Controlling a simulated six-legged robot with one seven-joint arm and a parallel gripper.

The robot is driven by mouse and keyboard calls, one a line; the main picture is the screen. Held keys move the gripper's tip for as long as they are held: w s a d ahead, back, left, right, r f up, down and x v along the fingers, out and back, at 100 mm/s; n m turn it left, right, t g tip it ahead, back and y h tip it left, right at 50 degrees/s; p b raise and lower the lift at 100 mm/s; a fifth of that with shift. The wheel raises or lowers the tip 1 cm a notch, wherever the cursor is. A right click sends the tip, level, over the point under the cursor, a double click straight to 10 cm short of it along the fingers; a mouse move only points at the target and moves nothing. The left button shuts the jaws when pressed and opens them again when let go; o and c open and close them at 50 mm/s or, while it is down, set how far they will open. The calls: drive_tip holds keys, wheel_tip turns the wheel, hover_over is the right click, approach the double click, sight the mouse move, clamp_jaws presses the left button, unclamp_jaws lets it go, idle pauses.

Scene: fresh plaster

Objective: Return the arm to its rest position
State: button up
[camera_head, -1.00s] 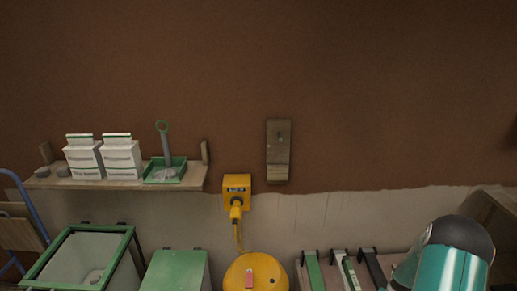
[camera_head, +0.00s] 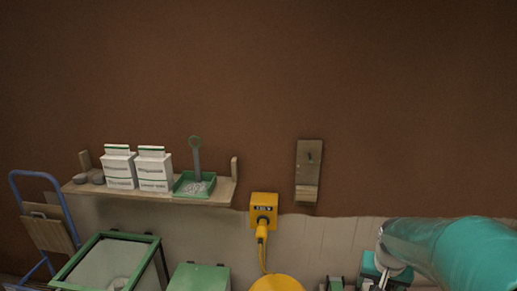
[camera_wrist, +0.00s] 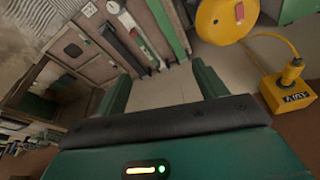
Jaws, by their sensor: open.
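My arm shows at the lower right of the head view as a teal and silver link, in front of the plaster wall. My gripper (camera_wrist: 160,88) shows in the wrist view with its two green fingers apart. Nothing is between the fingers but pale floor or wall behind. In the head view the gripper's fingertips cannot be made out.
A wooden shelf (camera_head: 150,196) holds white cartons (camera_head: 154,170) and a green tray (camera_head: 195,190). A yellow socket box (camera_head: 264,208) with a plugged cable is right of it. A yellow round thing (camera_wrist: 222,20), rails (camera_wrist: 165,30) and a wooden frame (camera_wrist: 62,62) are near my gripper. A green-framed bin (camera_head: 155,262) and blue trolley (camera_head: 65,210) stand left.

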drive_tip(key=s+a+r+n+t, duration=0.1)
drive_tip(key=s+a+r+n, duration=0.1)
drive_tip(key=s+a+r, duration=0.3)
drive_tip(key=s+a+r+n+t+y, duration=0.1)
drive_tip(key=s+a+r+n, duration=0.1)
drive_tip(key=s+a+r, duration=0.4)
drive_tip(key=s+a, duration=0.4)
drive_tip(key=s, duration=0.1)
drive_tip(key=shift+t, duration=0.4)
drive_tip(key=shift+d+r, duration=0.1)
drive_tip(key=shift+d, duration=0.05)
